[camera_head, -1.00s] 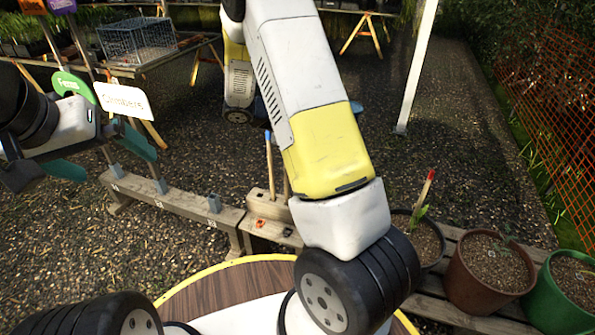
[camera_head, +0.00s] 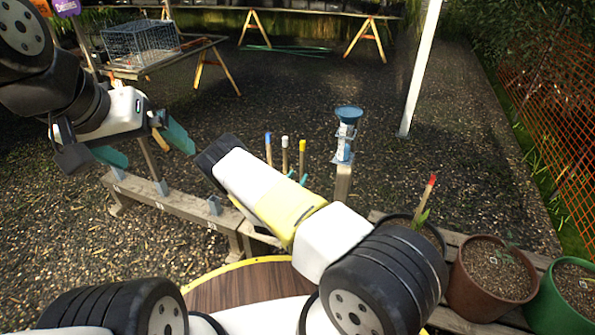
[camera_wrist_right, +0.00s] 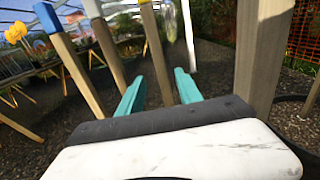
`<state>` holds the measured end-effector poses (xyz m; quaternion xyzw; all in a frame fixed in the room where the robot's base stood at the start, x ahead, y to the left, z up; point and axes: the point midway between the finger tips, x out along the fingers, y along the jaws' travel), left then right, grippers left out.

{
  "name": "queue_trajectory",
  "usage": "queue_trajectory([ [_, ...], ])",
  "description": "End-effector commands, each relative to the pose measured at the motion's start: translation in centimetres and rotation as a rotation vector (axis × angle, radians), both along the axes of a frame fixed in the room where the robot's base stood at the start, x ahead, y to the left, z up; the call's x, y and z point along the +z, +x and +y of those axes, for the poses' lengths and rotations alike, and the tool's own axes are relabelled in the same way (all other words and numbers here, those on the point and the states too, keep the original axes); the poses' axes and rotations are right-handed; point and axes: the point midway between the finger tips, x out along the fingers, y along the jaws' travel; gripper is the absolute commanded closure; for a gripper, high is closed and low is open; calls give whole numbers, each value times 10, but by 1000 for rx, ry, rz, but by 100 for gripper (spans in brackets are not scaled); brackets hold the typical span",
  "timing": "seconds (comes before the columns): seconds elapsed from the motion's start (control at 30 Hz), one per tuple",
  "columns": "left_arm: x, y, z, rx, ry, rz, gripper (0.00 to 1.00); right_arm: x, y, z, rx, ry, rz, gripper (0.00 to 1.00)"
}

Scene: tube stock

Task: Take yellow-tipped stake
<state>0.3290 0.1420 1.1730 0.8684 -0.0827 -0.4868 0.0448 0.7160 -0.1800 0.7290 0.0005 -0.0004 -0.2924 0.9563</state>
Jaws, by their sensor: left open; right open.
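The yellow-tipped stake (camera_head: 302,155) stands upright at the right end of a row, beside a white-tipped stake (camera_head: 285,155) and a blue-tipped stake (camera_head: 268,148). My right gripper (camera_head: 298,177) is open and empty close to the row; its wrist partly hides the stakes' lower parts. In the right wrist view, the rightmost stake of the row (camera_wrist_right: 157,55) stands in line with the gap between my open teal fingers (camera_wrist_right: 159,92); its tip is cut off there. Whether it is between the fingers or beyond them is unclear. My left gripper (camera_head: 145,147) is open and empty at the left.
A rain gauge on a wooden post (camera_head: 342,182) stands just right of the stakes; the post is also close in the wrist view (camera_wrist_right: 260,50). A red-tipped stake (camera_head: 425,198) stands in a pot farther right. A low wooden rail (camera_head: 180,205) runs left. Pots (camera_head: 490,270) line the right.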

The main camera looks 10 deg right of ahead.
Motion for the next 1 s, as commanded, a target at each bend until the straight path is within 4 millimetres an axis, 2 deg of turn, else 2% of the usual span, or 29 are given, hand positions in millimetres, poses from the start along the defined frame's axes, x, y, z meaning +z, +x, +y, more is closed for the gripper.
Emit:
queue_trajectory([
  [0.6, 0, 0, 0, 0, 0, 0, 0, -3, 59, -45, -1, 1, -1, 58],
  [0.87, 0, 0, 0, 0, 0, 0, 0, -3, 61, -46, 0, 0, 1, 58],
  [1.0, 0, 0, 0, 0, 0, 0, 0, -3, 61, -46, 0, -1, 1, 84],
])
